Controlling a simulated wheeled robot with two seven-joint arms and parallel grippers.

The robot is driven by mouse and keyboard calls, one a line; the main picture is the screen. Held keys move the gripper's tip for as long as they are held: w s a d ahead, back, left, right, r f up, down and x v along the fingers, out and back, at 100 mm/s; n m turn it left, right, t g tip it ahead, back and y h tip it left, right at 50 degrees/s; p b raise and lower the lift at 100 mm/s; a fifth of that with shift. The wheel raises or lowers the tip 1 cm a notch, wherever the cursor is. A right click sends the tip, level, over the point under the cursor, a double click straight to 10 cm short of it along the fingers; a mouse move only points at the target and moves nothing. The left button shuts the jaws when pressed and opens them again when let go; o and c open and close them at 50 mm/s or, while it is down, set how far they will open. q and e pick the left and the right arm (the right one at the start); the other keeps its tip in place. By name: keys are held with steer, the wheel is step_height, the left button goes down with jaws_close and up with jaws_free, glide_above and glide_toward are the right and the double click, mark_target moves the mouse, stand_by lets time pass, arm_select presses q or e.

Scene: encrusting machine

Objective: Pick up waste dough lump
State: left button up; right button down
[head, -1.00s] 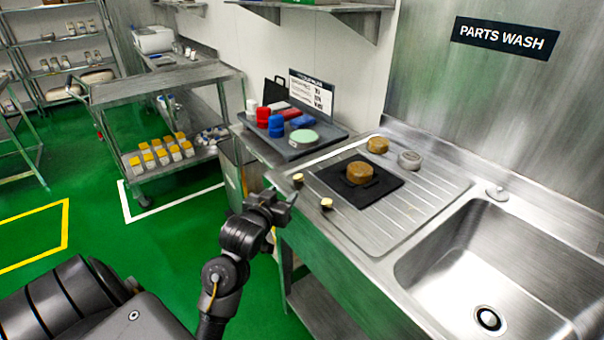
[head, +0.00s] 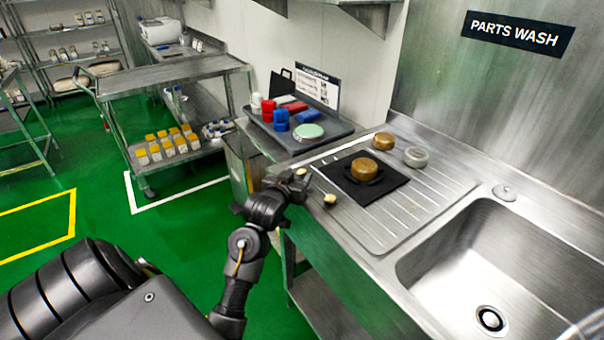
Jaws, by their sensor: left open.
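Two small pale dough lumps are at the left edge of the steel drainboard. The far lump (head: 301,172) shows right by the tips of my left gripper (head: 297,182). The near lump (head: 330,199) lies a little nearer and to the right, apart from the gripper. My left gripper is open at the drainboard's left edge, with its fingers around or just beside the far lump; I cannot tell which. My right gripper is not in view.
A black mat (head: 383,190) on the drainboard (head: 425,215) bears a brass-coloured round part (head: 364,168). Another brass part (head: 383,141) and a grey ring (head: 416,157) stand behind. A grey tray (head: 335,131) holds coloured items. The sink (head: 500,260) is at right.

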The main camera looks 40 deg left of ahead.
mark_target(301, 173)
arm_select(q)
steer(key=x, duration=0.4)
steer(key=shift+w+f, duration=0.15)
steer(key=shift+f, duration=0.05)
steer(key=c, duration=1)
